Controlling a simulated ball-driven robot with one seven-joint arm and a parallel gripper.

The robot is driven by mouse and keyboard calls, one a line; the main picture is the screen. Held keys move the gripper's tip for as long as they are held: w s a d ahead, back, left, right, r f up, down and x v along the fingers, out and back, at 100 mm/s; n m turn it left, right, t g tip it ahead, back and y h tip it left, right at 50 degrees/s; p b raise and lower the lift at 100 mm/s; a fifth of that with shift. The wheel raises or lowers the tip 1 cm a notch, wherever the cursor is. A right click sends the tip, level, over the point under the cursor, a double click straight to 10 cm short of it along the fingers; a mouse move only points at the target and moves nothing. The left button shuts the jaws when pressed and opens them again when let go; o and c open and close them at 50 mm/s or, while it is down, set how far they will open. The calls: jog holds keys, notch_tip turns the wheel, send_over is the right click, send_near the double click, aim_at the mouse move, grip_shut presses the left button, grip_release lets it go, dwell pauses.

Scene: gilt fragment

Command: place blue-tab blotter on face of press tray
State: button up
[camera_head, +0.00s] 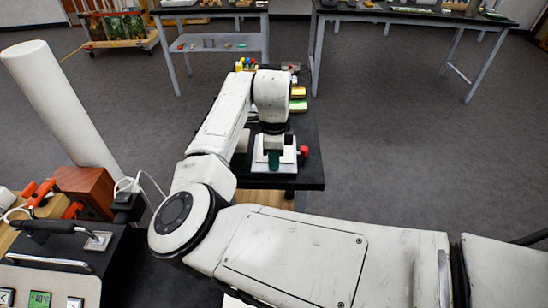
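A small white tray-like piece (259,164), which looks like the press tray, sits near the front of the black table in the middle. My gripper (273,146) points down right over it, seen from behind my arm. A dark green-teal patch (273,162) shows just below the gripper, in front of the tray's white face. I cannot tell whether it is the blotter's tab or whether the gripper holds it. The fingertips are small and partly hidden, and no clearly blue tab shows.
A red knob (304,151) stands at the tray's right side. Yellow and green blocks (298,99) and small coloured items (246,64) lie farther back. A white post (60,100) and a brown box (86,188) stand left. Grey floor is open to the right.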

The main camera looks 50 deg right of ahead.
jog(key=shift+o, duration=0.9)
notch_tip(320, 180, up, 12)
jog(key=shift+r+b, duration=0.15)
jog(key=shift+b, duration=0.3)
